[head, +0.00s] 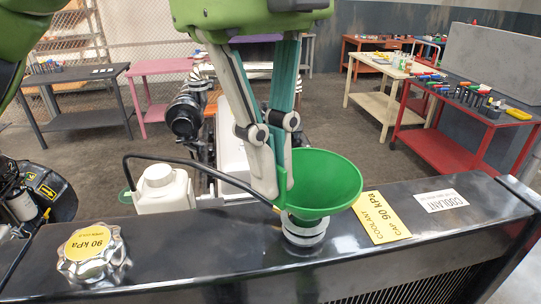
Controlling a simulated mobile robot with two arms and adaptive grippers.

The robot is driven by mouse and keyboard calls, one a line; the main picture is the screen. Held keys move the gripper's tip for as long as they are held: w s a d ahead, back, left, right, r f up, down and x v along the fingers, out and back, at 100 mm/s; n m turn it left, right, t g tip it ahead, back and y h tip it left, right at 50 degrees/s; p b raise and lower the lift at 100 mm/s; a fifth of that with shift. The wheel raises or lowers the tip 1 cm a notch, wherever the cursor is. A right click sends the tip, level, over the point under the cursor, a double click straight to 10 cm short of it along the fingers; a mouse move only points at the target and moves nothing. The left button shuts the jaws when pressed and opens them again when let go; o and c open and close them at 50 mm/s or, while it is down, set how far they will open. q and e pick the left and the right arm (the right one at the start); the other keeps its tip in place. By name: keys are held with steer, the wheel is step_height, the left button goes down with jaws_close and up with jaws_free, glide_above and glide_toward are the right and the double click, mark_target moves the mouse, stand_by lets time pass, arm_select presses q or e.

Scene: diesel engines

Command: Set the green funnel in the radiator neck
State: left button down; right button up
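The green funnel (325,181) is upright over the radiator neck (303,234), a metal collar on the black radiator's top. Its spout is hidden, and its lower end appears to meet the neck's rim; I cannot tell how deep it sits. The contact is partly hidden.
A silver cap with a yellow 90 kPa label (92,255) sits on the radiator top (200,255) at left. A yellow coolant label (382,217) lies right of the neck. A white tank (163,190) with a black hose stands behind. Tables with tools stand farther back.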

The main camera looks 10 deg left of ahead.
arm_select(q)
steer(key=c, duration=2.2)
jaws_free()
steer(key=shift+w+a+r, duration=0.1)
steer(key=shift+r, duration=1.15)
steer(key=shift+w+a+r, duration=0.1)
steer(key=shift+a+r, duration=0.05)
steer(key=shift+r, duration=1.1)
steer(key=shift+w+a+r, duration=0.1)
steer(key=shift+r, duration=1.15)
